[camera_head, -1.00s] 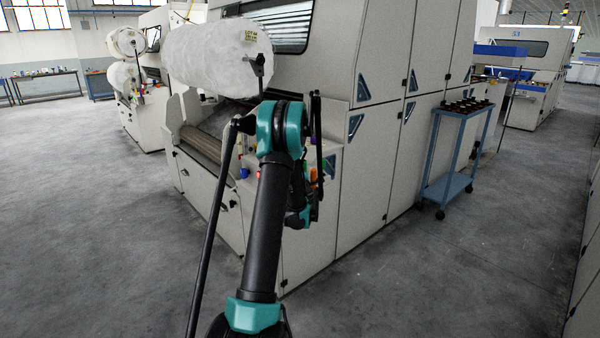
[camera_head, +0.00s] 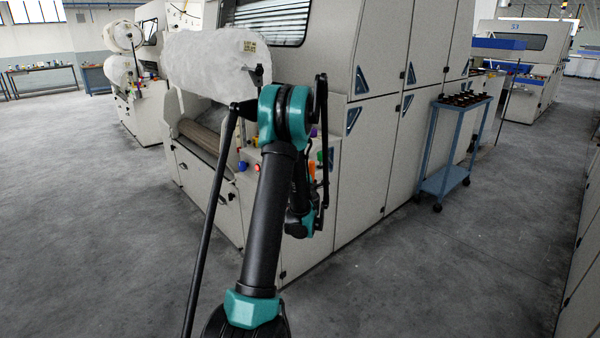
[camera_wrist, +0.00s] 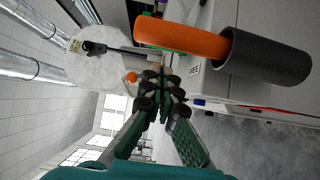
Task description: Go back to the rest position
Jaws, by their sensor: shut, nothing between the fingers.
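My gripper (camera_wrist: 161,85) shows in the wrist view with its two fingers together and nothing between them. In the head view my arm rises in front of the carding machine and hides the gripper. The wrist view lies on its side. In it an orange rod-like thing (camera_wrist: 182,38) sits partly in a dark grey tube (camera_wrist: 262,58), close beyond and to the right of the fingertips. I see a gap or overlap there but cannot tell the true distance.
A large carding machine (camera_head: 375,140) stands close ahead, with a white fibre roll (camera_head: 205,62) on its left. A blue trolley (camera_head: 450,145) with dark items stands to the right. Grey floor is open at left and front right.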

